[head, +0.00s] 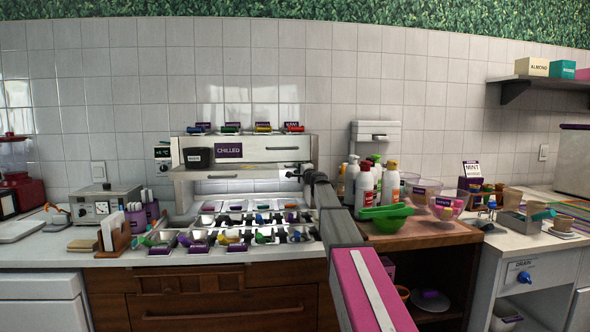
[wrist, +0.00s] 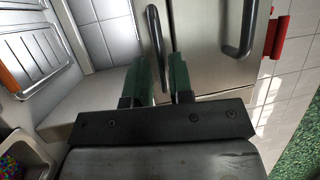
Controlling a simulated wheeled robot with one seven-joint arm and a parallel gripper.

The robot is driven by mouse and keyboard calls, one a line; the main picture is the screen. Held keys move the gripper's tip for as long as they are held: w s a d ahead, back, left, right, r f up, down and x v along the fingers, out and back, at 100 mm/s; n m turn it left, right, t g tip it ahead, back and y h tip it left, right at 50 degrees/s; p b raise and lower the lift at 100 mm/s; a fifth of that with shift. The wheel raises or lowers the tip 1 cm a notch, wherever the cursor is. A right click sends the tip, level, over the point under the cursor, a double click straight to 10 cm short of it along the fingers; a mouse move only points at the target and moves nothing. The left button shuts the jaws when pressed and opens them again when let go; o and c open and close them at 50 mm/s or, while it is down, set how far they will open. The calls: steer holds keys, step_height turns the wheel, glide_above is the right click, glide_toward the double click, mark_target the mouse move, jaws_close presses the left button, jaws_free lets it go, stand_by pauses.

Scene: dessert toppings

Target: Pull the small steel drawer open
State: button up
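The small steel drawer (head: 262,173) is the low front below the chilled cabinet (head: 300,146), above the topping trays. It looks shut. My gripper (head: 300,172) is at the drawer's right end in the head view, partly hidden by my arm. In the wrist view my gripper (wrist: 161,62) has its two green fingers apart, with the near end of the handle in the gap between them. I cannot tell whether either finger touches it.
The cabinet's own handle (wrist: 240,35) is close on the right in the wrist view. Topping trays (head: 235,238) fill the counter below the drawer. Bottles (head: 365,187) and green bowls (head: 387,216) stand to the right, near my arm.

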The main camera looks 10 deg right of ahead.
steer(key=shift+x, duration=1.55)
jaws_close()
steer(key=shift+s, duration=0.1)
steer(key=s, duration=1.7)
steer(key=shift+s, duration=0.35)
